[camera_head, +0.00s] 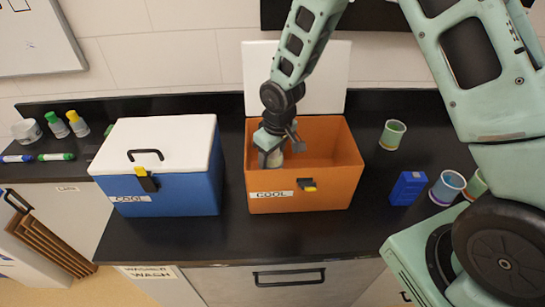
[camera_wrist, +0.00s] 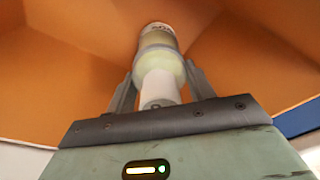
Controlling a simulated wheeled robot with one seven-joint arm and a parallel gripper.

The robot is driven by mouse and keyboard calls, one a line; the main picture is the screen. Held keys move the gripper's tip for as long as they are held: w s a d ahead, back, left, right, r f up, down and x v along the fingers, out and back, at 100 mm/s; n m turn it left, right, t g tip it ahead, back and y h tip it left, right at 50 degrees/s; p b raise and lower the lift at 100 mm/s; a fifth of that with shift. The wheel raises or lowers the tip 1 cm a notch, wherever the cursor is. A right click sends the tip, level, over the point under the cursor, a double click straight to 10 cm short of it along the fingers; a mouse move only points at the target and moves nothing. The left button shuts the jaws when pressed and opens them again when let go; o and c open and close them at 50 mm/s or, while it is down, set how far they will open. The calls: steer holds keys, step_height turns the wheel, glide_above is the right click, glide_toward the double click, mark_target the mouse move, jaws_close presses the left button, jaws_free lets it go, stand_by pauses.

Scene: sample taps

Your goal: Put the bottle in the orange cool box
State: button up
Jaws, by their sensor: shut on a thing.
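The orange cool box (camera_head: 340,185) stands open on the black counter, its white lid (camera_head: 325,75) raised at the back. My gripper (camera_head: 272,152) reaches down into the left part of the box. It is shut on the bottle (camera_wrist: 158,60), which has a white neck and a pale yellowish body. In the wrist view the fingers (camera_wrist: 158,88) lie on both sides of the neck, with orange walls around. In the head view the bottle is mostly hidden by my gripper and the box. I cannot tell whether its base touches the box floor.
A closed blue cool box (camera_head: 185,190) with a white lid stands to the left. Cups (camera_head: 392,134), (camera_head: 447,187) and a blue block (camera_head: 408,188) are on the right. The counter front is clear.

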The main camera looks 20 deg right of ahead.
steer(key=shift+f, duration=0.95)
steer(key=shift+f, duration=0.1)
steer(key=o, duration=1.4)
steer(key=shift+o, duration=0.2)
steer(key=r, duration=0.3)
steer(key=s+r+b, duration=0.1)
steer(key=r, duration=0.3)
steer(key=r+b, duration=0.1)
steer(key=r, duration=0.2)
steer(key=shift+s+d+r, duration=0.15)
steer(key=shift+d+r, duration=0.25)
steer(key=shift+s+r, duration=0.25)
steer(key=shift+r, duration=0.4)
steer(key=s+a+r, duration=0.2)
steer(key=s, duration=0.6)
steer(key=s+a+r+n+g, duration=0.1)
steer(key=s+a+r, duration=0.1)
steer(key=s, duration=0.7)
steer(key=s+a+r+n, duration=0.1)
steer(key=s+a+r, duration=0.1)
steer(key=s, duration=0.6)
steer(key=shift+s+a+r+g, duration=0.25)
steer(key=shift+s+r+g, duration=0.05)
steer(key=shift+r, duration=0.25)
